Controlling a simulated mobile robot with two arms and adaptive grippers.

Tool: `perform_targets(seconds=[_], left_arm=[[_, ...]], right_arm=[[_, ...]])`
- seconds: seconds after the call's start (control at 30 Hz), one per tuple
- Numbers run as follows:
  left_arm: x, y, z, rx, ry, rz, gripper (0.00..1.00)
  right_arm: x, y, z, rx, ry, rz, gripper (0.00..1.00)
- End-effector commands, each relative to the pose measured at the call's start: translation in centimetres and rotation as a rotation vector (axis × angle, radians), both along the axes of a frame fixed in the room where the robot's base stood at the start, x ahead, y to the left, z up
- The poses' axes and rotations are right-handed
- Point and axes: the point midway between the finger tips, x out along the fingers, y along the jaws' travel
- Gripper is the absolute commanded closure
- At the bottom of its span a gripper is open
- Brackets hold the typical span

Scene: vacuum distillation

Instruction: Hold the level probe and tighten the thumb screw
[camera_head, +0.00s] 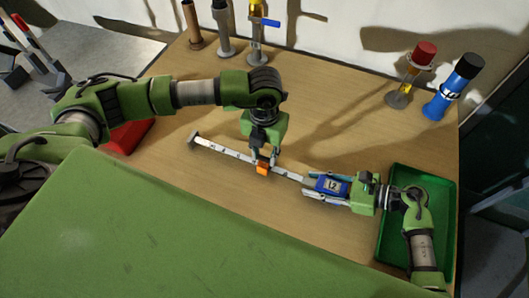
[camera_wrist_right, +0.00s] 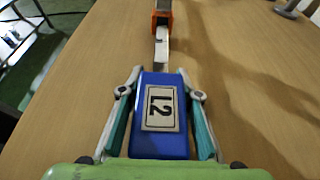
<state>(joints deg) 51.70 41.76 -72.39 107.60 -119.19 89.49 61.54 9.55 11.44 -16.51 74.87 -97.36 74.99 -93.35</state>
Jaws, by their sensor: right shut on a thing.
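The level probe (camera_head: 225,150) is a long pale rod with dark marks, lying diagonally above or on the table in the head view. Its blue handle (camera_head: 322,185) bears the label "L2". My right gripper (camera_wrist_right: 160,75) has its fingers along both sides of the blue handle (camera_wrist_right: 160,146) and is shut on it. An orange piece (camera_head: 263,168) sits around the rod; it also shows at the top of the right wrist view (camera_wrist_right: 161,19). My left gripper (camera_head: 263,157) points down at this piece, fingertips close to it; whether they grip it is unclear. No separate thumb screw is distinguishable.
A green tray (camera_head: 447,200) lies under my right arm. A red object (camera_head: 128,136) lies at the left. Several stands line the back, with a blue cylinder (camera_head: 453,87) and a red-capped piece (camera_head: 424,53) at the back right.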

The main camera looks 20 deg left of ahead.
Motion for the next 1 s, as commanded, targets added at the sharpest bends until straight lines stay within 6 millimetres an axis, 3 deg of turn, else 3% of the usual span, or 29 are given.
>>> perform_targets(seconds=[0.47, 1.0], left_arm=[[0.02, -0.01, 0.05, 0.0, -0.001, -0.132, 0.94], [0.08, 0.0, 0.1, 0.001, -0.002, -0.622, 0.94]], right_arm=[[-0.01, 0.01, 0.01, 0.0, 0.0, 0.0, 1.0], [-0.01, 0.01, 0.01, 0.0, 0.0, 0.0, 1.0]])
